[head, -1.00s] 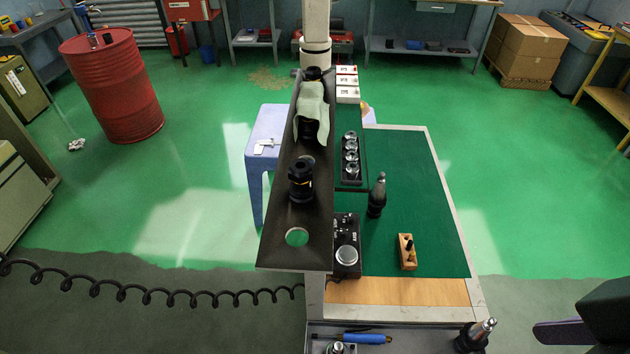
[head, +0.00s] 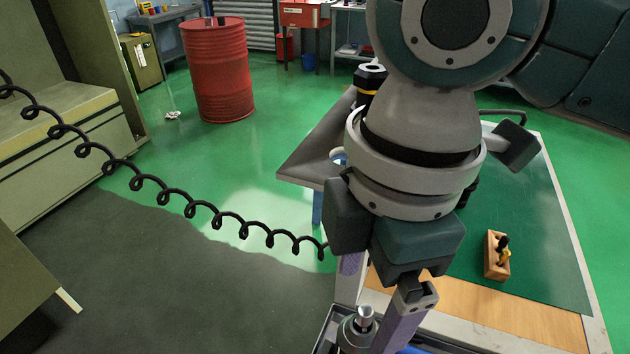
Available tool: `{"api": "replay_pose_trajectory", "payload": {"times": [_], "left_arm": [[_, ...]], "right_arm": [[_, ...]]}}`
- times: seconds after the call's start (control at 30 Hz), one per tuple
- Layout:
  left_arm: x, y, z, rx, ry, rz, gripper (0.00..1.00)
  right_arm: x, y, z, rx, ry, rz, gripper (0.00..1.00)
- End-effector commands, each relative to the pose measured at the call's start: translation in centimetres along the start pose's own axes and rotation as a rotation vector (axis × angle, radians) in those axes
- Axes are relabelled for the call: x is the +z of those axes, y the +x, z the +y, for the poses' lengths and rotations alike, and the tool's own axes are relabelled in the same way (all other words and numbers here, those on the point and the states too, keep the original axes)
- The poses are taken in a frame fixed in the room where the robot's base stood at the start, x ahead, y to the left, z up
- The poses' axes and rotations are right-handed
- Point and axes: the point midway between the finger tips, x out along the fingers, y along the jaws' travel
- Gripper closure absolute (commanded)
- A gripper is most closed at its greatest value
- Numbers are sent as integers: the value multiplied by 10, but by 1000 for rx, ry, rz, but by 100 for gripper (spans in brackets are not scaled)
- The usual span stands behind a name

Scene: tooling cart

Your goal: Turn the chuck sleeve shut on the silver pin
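The silver pin (head: 364,316) stands upright in a dark, round chuck (head: 356,338) at the bottom of the head view. The lower part of the chuck is cut off by the picture edge. My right gripper (head: 368,318) reaches down from above on an arm coming from the upper right. Its two lavender-grey fingers are spread, one behind and left of the pin, one to its right. I cannot tell whether either finger touches the sleeve. My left gripper is not in view.
The chuck stands in a grey tray (head: 327,335) at the cart's near edge. A wooden block (head: 491,263) with small tools sits on the green mat (head: 545,235). A coiled black cable (head: 190,207) hangs at the left.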

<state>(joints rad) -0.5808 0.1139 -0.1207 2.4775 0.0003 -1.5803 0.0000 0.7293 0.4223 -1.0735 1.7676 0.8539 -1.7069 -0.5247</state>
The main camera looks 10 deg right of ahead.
Motion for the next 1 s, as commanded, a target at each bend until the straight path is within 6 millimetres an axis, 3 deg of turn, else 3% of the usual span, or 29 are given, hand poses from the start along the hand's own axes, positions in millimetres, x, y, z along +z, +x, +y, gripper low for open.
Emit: {"api": "replay_pose_trajectory", "payload": {"times": [0.03, 0.27, 0.7, 1.0], "left_arm": [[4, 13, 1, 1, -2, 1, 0], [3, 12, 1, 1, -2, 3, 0], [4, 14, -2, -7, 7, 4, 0], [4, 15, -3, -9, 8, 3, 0]], "right_arm": [[7, 11, 5, -1, -13, -24, 9], [15, 24, 7, -16, -30, -51, 9], [18, 99, 7, -13, -29, -49, 9], [18, 108, 7, -11, -31, -48, 9]]}}
